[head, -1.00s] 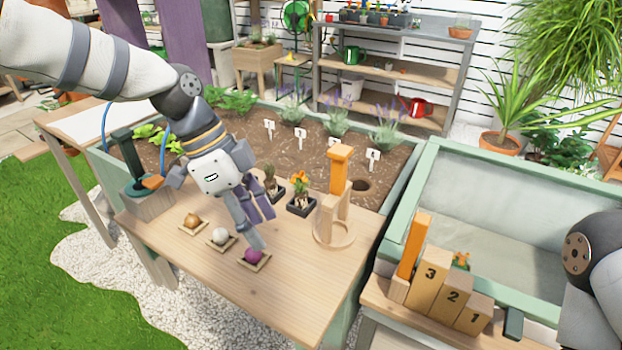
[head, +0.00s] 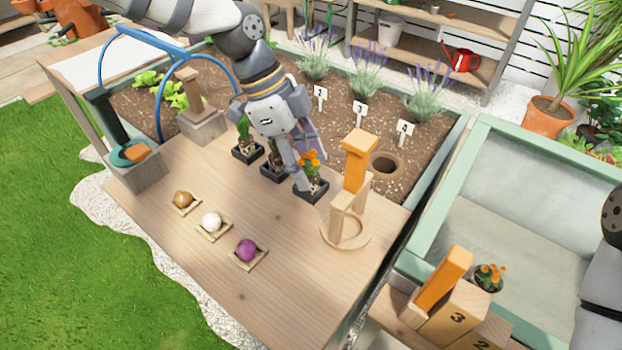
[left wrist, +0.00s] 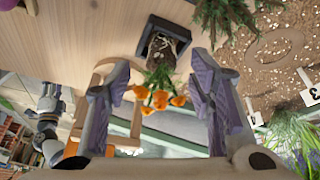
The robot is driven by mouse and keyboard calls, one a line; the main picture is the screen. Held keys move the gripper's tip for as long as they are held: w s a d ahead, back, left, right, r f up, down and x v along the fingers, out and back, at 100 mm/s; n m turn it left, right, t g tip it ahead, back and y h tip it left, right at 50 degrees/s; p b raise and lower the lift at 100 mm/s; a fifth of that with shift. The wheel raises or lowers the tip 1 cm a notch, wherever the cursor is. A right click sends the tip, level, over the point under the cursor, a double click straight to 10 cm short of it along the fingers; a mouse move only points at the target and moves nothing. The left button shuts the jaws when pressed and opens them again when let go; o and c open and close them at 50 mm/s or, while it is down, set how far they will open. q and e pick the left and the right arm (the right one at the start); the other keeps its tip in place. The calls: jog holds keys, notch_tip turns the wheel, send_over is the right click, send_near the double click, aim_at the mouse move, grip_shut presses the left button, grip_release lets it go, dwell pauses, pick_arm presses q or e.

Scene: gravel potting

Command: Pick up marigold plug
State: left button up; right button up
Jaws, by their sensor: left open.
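The marigold plug (head: 313,181) has orange flowers and stands in a small black tray at the back edge of the wooden table, right of two other plugs. My left gripper (head: 301,162) is open and close to it, its fingers partly covering the plants in the head view. In the left wrist view the orange flowers (left wrist: 160,98) show between the two spread fingers, and the root ball (left wrist: 165,52) and black tray lie beyond them. I cannot tell whether a finger touches the plant. My right arm shows only at the right edge of the head view; its gripper is out of frame.
A wooden stand with an orange block (head: 357,160) stands just right of the marigold. Three bulbs, including a purple bulb (head: 246,250), sit on small trays in front. The soil bed (head: 415,165) lies behind. The front right of the table is clear.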

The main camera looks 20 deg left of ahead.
pick_arm(q)
jog(key=shift+x, duration=0.8)
jog(key=shift+w+r, duration=0.1)
jog(key=c, duration=0.8)
jog(key=shift+o, duration=0.2)
